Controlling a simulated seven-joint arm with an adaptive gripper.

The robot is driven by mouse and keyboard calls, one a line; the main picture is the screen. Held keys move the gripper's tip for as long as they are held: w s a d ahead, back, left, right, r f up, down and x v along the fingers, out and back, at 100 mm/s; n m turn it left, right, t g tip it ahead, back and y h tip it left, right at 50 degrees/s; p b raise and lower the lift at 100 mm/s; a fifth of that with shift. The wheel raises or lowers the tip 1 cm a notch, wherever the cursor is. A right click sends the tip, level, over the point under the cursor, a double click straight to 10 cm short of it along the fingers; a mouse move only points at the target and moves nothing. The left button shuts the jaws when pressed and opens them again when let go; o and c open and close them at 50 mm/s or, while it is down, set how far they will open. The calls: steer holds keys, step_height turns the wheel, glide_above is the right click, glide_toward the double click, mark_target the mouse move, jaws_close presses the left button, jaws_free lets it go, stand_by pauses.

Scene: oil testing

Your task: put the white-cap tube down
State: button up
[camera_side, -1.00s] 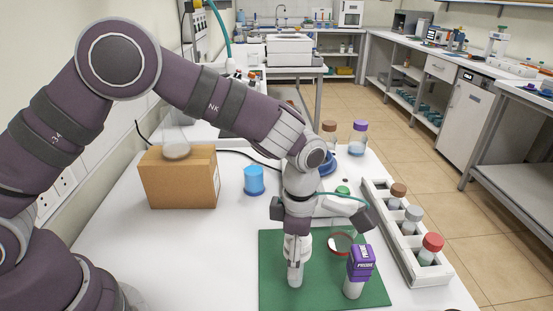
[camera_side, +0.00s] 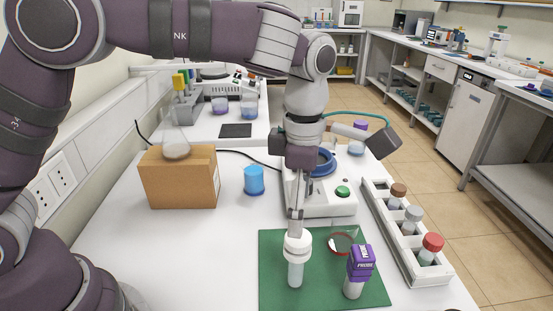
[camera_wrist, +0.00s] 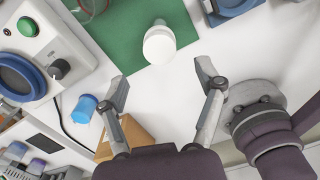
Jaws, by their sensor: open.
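The white-cap tube (camera_side: 296,262) stands upright on the green mat (camera_side: 270,300), near the mat's left part. In the wrist view its white cap (camera_wrist: 159,45) shows from above, beyond my fingertips. My gripper (camera_side: 297,222) is above the tube. In the wrist view my gripper (camera_wrist: 165,88) is open, with nothing between its fingers. In the side view the fingers look close to the cap, but the wrist view shows a gap.
A purple-topped probe (camera_side: 358,270) and a red-rimmed dish (camera_side: 341,243) are on the mat's right side. A white rack (camera_side: 408,256) holds capped bottles at right. A stirrer (camera_side: 325,205) stands behind, with a blue cup (camera_side: 254,181) and cardboard box (camera_side: 180,182) to the left.

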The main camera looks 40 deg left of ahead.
step_height(320, 180, up, 2)
steer(key=shift+r, duration=0.1)
steer(key=s+a+r+m+t, duration=0.3)
steer(key=s+a+r+m, duration=0.15)
steer(key=a+m, duration=0.6)
steer(key=s+a+f+m+t, duration=0.1)
steer(key=s+m, duration=0.5)
steer(key=m, duration=0.7)
steer(key=shift+s+a+f+t, duration=0.15)
steer(key=shift+s+a+t, duration=0.1)
steer(key=shift+a+t, duration=0.65)
